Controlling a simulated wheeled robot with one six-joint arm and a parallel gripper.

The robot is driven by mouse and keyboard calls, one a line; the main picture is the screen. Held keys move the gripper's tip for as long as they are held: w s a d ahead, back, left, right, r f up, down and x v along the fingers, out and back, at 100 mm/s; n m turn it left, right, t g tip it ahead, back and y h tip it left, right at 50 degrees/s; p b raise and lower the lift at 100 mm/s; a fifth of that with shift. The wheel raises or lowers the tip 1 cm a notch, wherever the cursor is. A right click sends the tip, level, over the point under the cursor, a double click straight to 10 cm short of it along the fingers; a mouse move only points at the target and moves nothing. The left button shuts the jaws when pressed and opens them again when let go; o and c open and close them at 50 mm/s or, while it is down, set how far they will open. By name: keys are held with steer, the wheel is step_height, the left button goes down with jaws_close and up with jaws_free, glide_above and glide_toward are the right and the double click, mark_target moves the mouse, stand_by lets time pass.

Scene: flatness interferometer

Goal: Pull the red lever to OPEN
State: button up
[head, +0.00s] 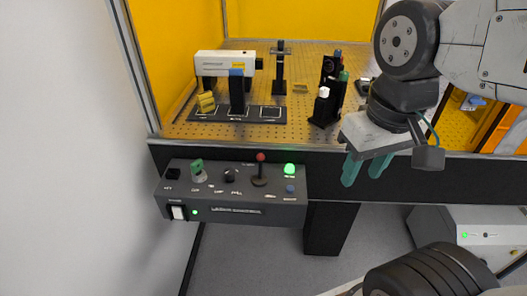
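The red lever (261,158) has a red ball on a dark stem and stands roughly upright on the sloped control box (230,199) at the front of the bench. The labels around it are too small to read, so I cannot tell which one says OPEN. My gripper (365,170) is to the right of the box, in front of the bench edge. Its two teal fingers point down and stand apart, with nothing seen between them. It is clear of the lever.
Optical parts stand on the perforated bench (300,120) behind. A white wall (70,150) is at left.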

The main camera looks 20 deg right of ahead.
steer(key=shift+w+f, duration=0.15)
steer(key=shift+f, duration=0.15)
steer(key=c, duration=0.5)
steer(key=w+g, duration=0.1)
steer(key=w, duration=0.2)
steer(key=w+f+g, duration=0.1)
steer(key=w, duration=0.3)
steer(key=w+g+y, duration=0.1)
steer(key=w, duration=0.2)
steer(key=shift+w+a+f, duration=0.2)
steer(key=shift+a+f, duration=0.05)
steer(key=shift+a, duration=0.05)
jaws_close()
steer(key=w+a+f+n+y, duration=0.2)
steer(key=w+n+y, duration=0.1)
steer(key=w, duration=1.4)
steer(key=shift+w+a+g, duration=0.2)
steer(key=shift+w+g, duration=0.1)
steer(key=shift+w, duration=0.05)
steer(key=shift+f, duration=0.1)
